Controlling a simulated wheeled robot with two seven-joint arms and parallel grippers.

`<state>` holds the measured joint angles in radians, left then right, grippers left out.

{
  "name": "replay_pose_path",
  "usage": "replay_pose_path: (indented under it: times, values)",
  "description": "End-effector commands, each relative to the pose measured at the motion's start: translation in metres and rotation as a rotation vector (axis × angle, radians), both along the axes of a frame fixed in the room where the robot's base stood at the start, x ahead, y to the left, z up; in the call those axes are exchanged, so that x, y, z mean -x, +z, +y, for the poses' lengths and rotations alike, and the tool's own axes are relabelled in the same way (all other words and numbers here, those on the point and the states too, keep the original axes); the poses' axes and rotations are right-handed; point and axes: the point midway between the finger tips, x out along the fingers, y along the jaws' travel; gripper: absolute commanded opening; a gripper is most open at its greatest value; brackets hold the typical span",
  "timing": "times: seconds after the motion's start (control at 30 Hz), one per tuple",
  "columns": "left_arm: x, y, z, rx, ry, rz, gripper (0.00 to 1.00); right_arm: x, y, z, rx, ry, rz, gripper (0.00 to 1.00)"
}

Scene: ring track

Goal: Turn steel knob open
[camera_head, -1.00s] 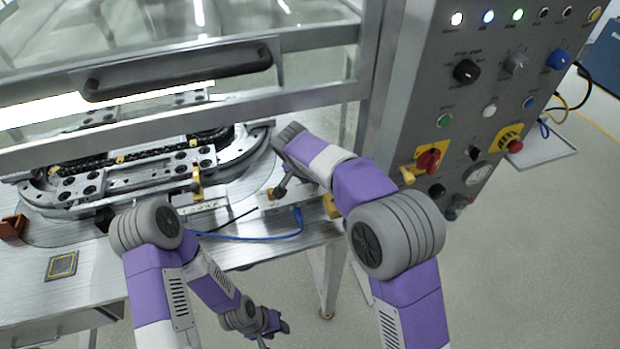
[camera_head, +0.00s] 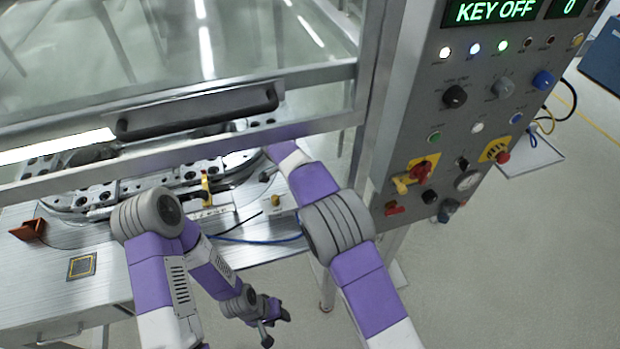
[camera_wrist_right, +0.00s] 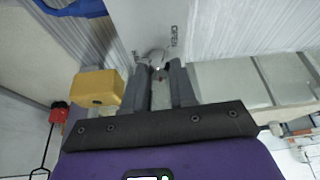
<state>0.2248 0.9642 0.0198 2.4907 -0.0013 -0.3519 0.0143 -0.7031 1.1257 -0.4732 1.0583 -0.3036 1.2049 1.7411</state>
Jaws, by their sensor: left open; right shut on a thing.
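The steel knob (camera_wrist_right: 156,57) is a small round metal piece beside a white plate marked "OPEN" in the right wrist view. My right gripper (camera_wrist_right: 164,76) has a finger on each side of it and is shut on it. The fingers hide part of the knob, so its exact turn cannot be told. In the head view my right arm reaches behind the metal frame, and its gripper is hidden. My left gripper (camera_head: 275,324) is open and empty, low in front of the table and away from the knob.
A control panel (camera_head: 468,130) with knobs, lights and a "KEY OFF" display stands at the right. A frame with a dark handle (camera_head: 197,110) crosses over the ring track (camera_head: 150,185). A yellow block (camera_wrist_right: 97,88) is left of my right gripper. Open floor lies at lower right.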

Motion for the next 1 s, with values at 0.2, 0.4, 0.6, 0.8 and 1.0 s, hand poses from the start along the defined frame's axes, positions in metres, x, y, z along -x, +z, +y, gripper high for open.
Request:
replay_pose_path:
  times: [0.2, 0.4, 0.6, 0.8, 1.0]
  values:
    - [0.000, 0.019, 0.000, 0.000, 0.000, 0.000, 0.43, -0.001, 0.002, 0.000, 0.000, -0.128, 0.001, 0.00]
    - [0.000, 0.026, 0.000, 0.000, 0.000, 0.000, 0.43, -0.001, 0.001, 0.001, -0.001, -0.194, 0.000, 0.00]
    - [0.000, 0.028, 0.000, 0.000, 0.000, 0.000, 0.43, -0.001, 0.000, 0.001, -0.002, -0.220, 0.000, 0.00]
    - [0.000, 0.028, 0.000, 0.000, 0.000, 0.000, 0.43, -0.001, 0.000, 0.001, -0.002, -0.222, 0.001, 0.00]
    - [0.000, 0.028, 0.000, 0.000, 0.000, 0.000, 0.43, -0.001, 0.000, 0.001, -0.002, -0.221, 0.001, 0.30]
